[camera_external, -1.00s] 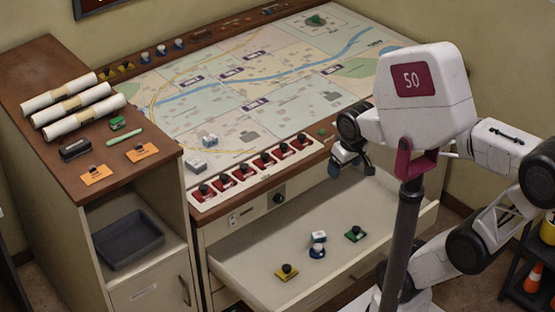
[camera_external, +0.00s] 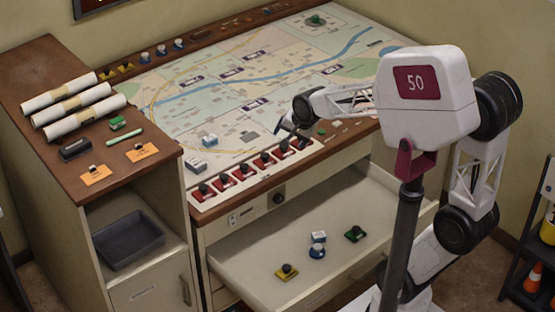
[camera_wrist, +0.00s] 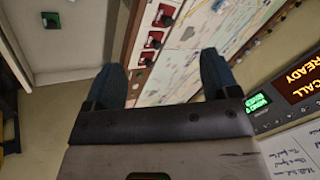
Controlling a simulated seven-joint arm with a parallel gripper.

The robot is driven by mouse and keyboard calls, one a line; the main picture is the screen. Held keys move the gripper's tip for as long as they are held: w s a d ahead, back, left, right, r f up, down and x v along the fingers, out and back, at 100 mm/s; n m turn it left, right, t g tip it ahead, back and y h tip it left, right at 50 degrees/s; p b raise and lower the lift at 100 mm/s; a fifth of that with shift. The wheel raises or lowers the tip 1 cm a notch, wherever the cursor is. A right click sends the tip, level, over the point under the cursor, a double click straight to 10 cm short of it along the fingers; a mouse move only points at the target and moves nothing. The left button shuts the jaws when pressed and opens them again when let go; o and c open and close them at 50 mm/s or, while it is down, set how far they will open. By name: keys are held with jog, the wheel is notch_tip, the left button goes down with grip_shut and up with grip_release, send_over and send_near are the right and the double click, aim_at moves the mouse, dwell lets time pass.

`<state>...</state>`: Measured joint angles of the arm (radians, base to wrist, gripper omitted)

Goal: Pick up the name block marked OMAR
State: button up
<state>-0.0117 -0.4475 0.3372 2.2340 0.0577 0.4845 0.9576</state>
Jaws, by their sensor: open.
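Small white-and-blue blocks (camera_external: 196,163) lie on the left part of the map, with a second one (camera_external: 209,140) just behind. Another white-and-blue block (camera_external: 318,237) lies in the open drawer beside a blue-based piece. The lettering is too small to read, so I cannot tell which block is marked OMAR. My gripper (camera_external: 287,128) is above the console's front edge, near the right end of the red-card row, to the right of the map blocks. In the wrist view my gripper (camera_wrist: 163,78) has its two dark fingers apart with nothing between them.
The row of red cards with black knobs (camera_external: 245,170) lines the map's front edge. The open drawer (camera_external: 235,268) also holds yellow (camera_external: 286,272) and green (camera_external: 355,234) pieces. White rolls (camera_external: 70,103) lie on the left cabinet. A lit display (camera_wrist: 300,80) shows in the wrist view.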

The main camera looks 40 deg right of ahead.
jog(key=w+f+m+t, duration=0.1)
jog(key=w+f+m, duration=0.1)
jog(key=w+m, duration=0.35)
jog(key=w+f+m+t, duration=0.1)
jog(key=w+f+m, duration=0.1)
jog(key=w, duration=0.6)
jog(key=m+t, duration=0.4)
jog(key=m, duration=0.8)
send_near(210, 138)
jog(key=m, duration=0.2)
jog(key=w+f+m+t, duration=0.1)
jog(key=w+f+m+h, duration=0.1)
jog(key=m, duration=0.1)
jog(key=shift+w+a+f+m, duration=0.15)
jog(key=shift+w+a+m, duration=0.1)
jog(key=shift+m, duration=0.1)
jog(key=shift+x, duration=1.3)
jog(key=shift+w, duration=0.15)
jog(key=shift+x, duration=2.45)
jog(key=shift+c, duration=0.2)
